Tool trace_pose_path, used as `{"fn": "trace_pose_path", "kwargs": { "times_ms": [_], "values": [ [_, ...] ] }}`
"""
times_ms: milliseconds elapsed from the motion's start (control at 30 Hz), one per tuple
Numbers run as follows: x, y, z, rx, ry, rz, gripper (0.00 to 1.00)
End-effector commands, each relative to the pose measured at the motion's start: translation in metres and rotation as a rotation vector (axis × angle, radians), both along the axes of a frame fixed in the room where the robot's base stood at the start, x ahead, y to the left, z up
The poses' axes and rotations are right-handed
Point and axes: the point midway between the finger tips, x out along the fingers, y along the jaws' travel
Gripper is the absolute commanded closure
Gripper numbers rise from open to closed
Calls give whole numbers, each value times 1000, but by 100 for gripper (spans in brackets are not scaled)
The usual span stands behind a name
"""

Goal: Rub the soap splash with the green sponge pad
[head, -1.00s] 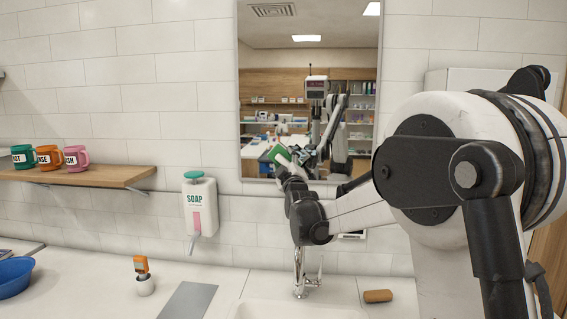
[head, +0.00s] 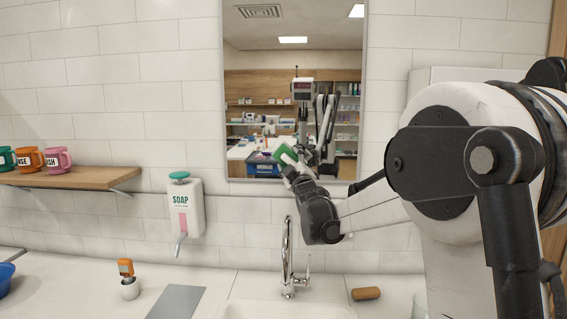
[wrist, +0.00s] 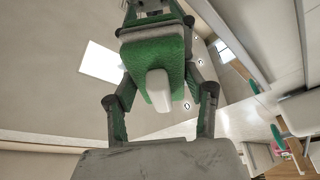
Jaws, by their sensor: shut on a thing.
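My gripper (wrist: 158,30) is shut on the green sponge pad (wrist: 155,62), which fills the middle of the wrist view. The pad has a pale top band and a white tongue-like part in front. In the head view the green pad (head: 284,153) shows small at the end of my arm, in front of the wall mirror (head: 262,50). I cannot tell whether it touches the glass. I cannot make out a soap splash in either view.
A soap dispenser (head: 185,208) hangs left of the mirror. A wooden shelf (head: 85,178) with mugs is further left. Below are a tap (head: 287,262), a sink (head: 285,309), a brown block (head: 366,293), an orange-topped item (head: 127,275) and a grey sheet (head: 177,302).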

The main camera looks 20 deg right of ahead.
Motion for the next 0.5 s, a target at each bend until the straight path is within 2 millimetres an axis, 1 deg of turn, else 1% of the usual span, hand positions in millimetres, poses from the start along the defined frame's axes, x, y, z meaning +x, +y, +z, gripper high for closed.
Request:
{"fn": "trace_pose_path", "kwargs": {
  "times_ms": [33, 100, 333, 500],
  "values": [
    [-1, -5, 0, -1, 0, -2, 73],
    [-2, -7, 0, -2, 1, -1, 73],
    [-4, -14, 0, -1, 1, -1, 73],
    [-9, -26, 0, -1, 0, -3, 73]
  ]
}}
